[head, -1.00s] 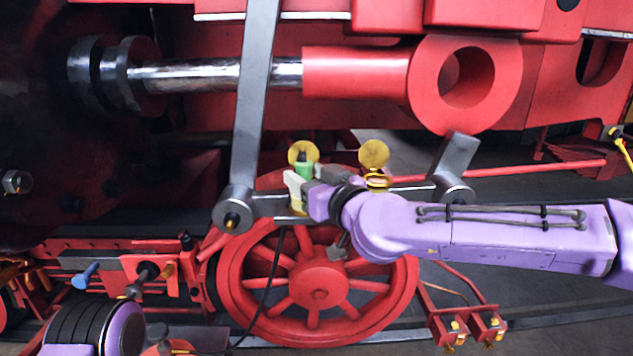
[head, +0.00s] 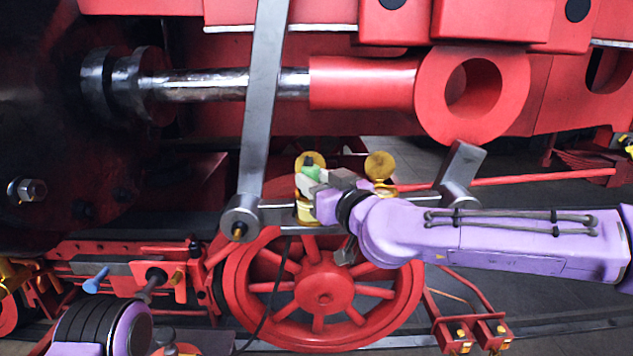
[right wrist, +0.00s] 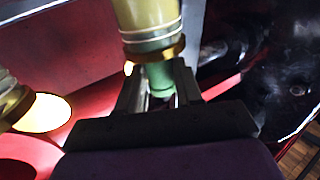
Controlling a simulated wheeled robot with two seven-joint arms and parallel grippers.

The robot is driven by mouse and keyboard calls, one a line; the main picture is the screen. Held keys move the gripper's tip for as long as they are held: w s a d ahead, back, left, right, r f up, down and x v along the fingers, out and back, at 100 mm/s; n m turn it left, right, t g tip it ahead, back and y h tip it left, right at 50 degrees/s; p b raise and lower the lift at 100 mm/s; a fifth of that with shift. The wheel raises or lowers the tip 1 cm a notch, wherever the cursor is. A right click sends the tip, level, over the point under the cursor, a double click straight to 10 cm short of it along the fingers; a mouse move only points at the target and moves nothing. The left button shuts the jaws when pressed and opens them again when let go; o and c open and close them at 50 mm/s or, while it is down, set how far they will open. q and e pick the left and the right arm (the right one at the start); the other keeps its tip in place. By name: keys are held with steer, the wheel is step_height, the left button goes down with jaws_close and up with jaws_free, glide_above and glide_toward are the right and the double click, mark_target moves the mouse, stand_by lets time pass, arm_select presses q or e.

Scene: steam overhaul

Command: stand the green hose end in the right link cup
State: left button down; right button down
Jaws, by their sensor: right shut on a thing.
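The green hose end (head: 311,173) is between the fingers of my right gripper (head: 318,181), which is shut on it. In the head view it sits at the left link cup (head: 305,212), a pale and brass cup on the grey link. In the right wrist view the green hose end (right wrist: 157,73) meets the brass rim of this cup (right wrist: 150,18); how deep it sits is hidden. The right link cup (head: 384,188) stands to the right, partly behind my gripper, its round brass lid (head: 379,165) raised. My left arm shows at lower left; its gripper cannot be made out.
The grey link bar (head: 278,212) runs between a hanging grey lever (head: 262,110) and a short grey arm (head: 461,172). A large red ring end (head: 428,95) is above. A red spoked wheel (head: 323,286) is below.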

step_height(320, 180, up, 6)
steer(key=p, duration=0.2)
steer(key=shift+r, duration=0.25)
stand_by(0.4)
